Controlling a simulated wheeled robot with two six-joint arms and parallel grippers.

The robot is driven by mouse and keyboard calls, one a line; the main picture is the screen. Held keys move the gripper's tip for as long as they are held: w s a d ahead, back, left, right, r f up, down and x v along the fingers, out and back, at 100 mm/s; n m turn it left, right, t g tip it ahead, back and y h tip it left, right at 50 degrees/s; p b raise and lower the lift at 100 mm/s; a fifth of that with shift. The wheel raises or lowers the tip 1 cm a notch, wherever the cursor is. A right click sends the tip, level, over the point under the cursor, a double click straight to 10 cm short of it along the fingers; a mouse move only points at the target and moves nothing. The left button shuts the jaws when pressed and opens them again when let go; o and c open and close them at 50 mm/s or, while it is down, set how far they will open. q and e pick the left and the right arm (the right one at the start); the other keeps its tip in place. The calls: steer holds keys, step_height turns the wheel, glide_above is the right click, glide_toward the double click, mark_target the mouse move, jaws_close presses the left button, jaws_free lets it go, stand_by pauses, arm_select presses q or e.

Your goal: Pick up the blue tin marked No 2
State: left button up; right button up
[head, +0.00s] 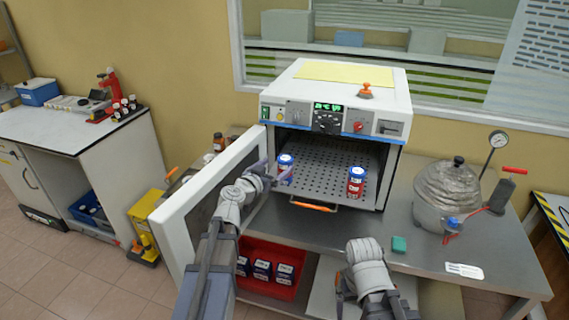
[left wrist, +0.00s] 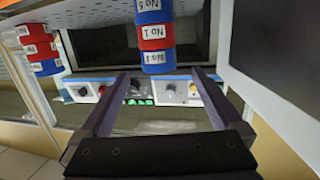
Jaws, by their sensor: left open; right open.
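Two stacks of blue and red tins stand on the perforated rack in the open oven. The left stack (head: 286,168) is in front of my left gripper (head: 270,174), which is open. In the upside-down left wrist view, this stack's upper blue tin (left wrist: 154,58) lies between and beyond the fingertips, with no visible grip. Its label is too blurred to read surely. A red tin marked No 1 (left wrist: 152,32) is beneath it. The right stack (head: 356,182) shows red and blue bands. My right gripper (head: 345,289) is low at the table front, open and partly hidden.
The oven door (head: 203,200) hangs open left of my left arm. The oven's side walls enclose the rack (head: 322,165). A metal pot (head: 447,195) with a gauge and a green block (head: 399,244) are on the table at right. A red bin (head: 270,252) is below.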

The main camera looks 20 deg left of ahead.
mark_target(281, 164)
arm_select(q)
steer(key=shift+f+b+x, duration=0.1)
steer(key=shift+b+x, duration=0.25)
steer(key=shift+x, duration=0.95)
steer(key=shift+f+b+x, duration=0.15)
steer(key=shift+b+x, duration=0.2)
steer(key=shift+x, duration=0.95)
steer(key=shift+s+d, duration=0.1)
steer(key=c, duration=1.4)
steer(key=shift+r, duration=0.1)
steer(key=shift+c, duration=0.2)
